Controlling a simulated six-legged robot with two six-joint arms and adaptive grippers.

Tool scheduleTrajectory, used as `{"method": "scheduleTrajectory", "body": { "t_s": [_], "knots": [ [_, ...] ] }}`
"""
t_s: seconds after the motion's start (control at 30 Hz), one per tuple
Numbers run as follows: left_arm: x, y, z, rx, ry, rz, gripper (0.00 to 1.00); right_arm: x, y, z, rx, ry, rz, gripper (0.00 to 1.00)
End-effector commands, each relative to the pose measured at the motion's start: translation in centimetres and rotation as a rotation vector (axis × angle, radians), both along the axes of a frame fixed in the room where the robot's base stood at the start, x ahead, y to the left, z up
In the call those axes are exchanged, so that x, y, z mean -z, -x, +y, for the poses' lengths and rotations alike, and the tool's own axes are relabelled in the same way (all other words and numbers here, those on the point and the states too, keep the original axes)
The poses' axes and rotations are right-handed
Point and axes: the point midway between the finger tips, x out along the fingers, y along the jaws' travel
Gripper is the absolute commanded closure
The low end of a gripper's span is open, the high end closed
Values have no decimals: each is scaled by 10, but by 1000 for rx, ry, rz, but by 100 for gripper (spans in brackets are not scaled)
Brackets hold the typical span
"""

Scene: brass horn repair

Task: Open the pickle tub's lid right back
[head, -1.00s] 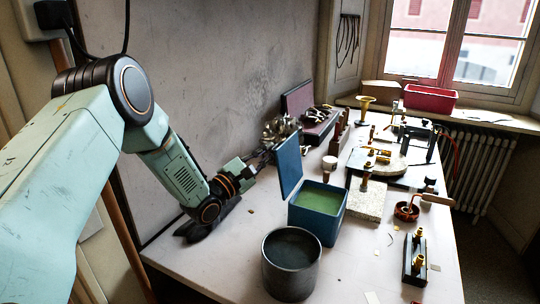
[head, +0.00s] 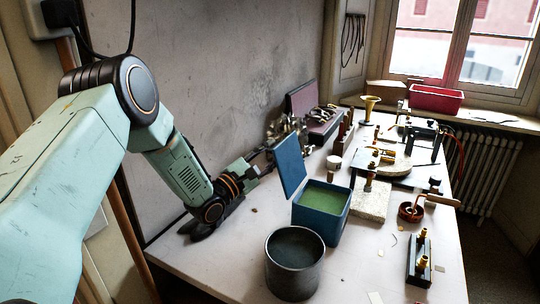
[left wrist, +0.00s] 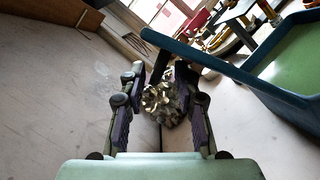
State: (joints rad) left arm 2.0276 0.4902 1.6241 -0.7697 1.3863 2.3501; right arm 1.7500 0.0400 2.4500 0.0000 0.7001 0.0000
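The pickle tub (head: 322,226) is a blue square box with green liquid inside, on the bench behind a round grey pot. Its blue lid (head: 291,165) stands up, leaning slightly back from the tub's left side. My left gripper (head: 270,148) is behind and left of the lid, its tips partly hard to make out. In the left wrist view my fingers (left wrist: 160,78) are spread apart with nothing held between them. The lid (left wrist: 190,55) shows there nearly edge-on as a dark blue bar close to the right finger. My right gripper is out of view.
The grey pot (head: 294,263) stands in front of the tub. A heap of metal parts (head: 283,127) lies beyond my gripper, near the wall. A stone block (head: 371,200) and several small tools are right of the tub. The bench's front left is clear.

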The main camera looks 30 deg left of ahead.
Motion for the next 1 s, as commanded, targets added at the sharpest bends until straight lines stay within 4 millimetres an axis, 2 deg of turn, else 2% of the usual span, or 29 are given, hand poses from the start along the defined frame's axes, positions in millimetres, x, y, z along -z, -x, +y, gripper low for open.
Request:
{"method": "scheduleTrajectory", "body": {
  "t_s": [0.17, 0.5, 0.7, 1.0],
  "knots": [
    [2, 10, 4, -3, 3, 0, 68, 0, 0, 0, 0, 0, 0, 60],
    [15, 67, 21, -4, 6, 0, 68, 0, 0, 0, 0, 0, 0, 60],
    [21, 94, 29, -3, 5, 0, 68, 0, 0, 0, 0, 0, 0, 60],
    [26, 112, 33, -1, 0, 0, 68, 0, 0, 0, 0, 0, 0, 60]
  ]
}}
